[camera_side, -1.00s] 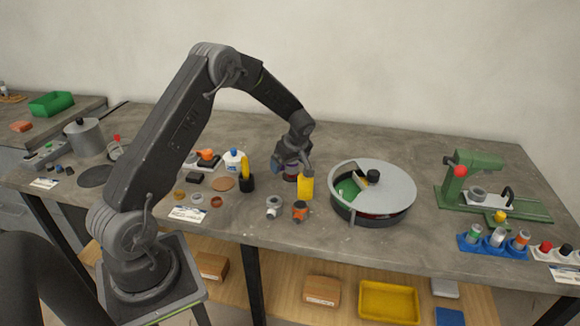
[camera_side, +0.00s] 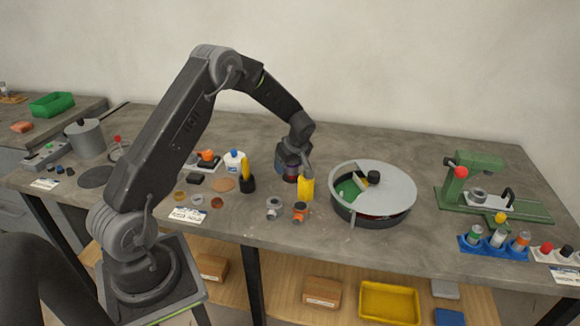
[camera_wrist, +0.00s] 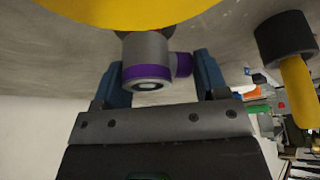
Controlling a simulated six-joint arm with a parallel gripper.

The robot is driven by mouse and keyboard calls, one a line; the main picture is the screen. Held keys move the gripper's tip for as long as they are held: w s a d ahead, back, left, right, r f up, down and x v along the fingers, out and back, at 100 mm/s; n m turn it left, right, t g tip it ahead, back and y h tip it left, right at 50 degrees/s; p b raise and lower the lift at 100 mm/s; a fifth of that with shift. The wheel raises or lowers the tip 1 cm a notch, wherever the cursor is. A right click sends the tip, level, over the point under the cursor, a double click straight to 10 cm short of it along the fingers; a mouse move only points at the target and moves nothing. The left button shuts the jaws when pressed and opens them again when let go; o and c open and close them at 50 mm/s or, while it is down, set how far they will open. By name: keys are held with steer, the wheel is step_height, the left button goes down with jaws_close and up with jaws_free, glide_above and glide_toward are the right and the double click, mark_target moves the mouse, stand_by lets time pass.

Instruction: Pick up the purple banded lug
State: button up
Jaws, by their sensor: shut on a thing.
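The purple banded lug (camera_wrist: 148,62) is a grey cylinder with a purple band and a side stub, also banded purple. In the wrist view it sits between the two blue fingers of my gripper (camera_wrist: 162,76), which is shut on it. In the side view my gripper (camera_side: 292,172) is low over the bench, just behind a yellow upright object (camera_side: 306,188). The lug cannot be made out clearly there.
A grey lug (camera_side: 273,207) and an orange-banded lug (camera_side: 300,211) stand in front of my gripper. A black-based yellow-handled tool (camera_side: 247,176) is to the left. A round grey-rimmed carousel (camera_side: 398,187) is close on the right. Bare bench lies behind.

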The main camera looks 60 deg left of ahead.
steer(key=shift+r, duration=0.55)
steer(key=r, duration=0.3)
steer(key=shift+s+a+r, duration=0.2)
steer(key=shift+s+r, duration=0.05)
steer(key=s+a+r, duration=0.6)
steer(key=s+r, duration=0.2)
steer(key=s, duration=0.1)
steer(key=shift+s+r, duration=0.15)
steer(key=shift+r, duration=0.05)
steer(key=shift+d, duration=0.1)
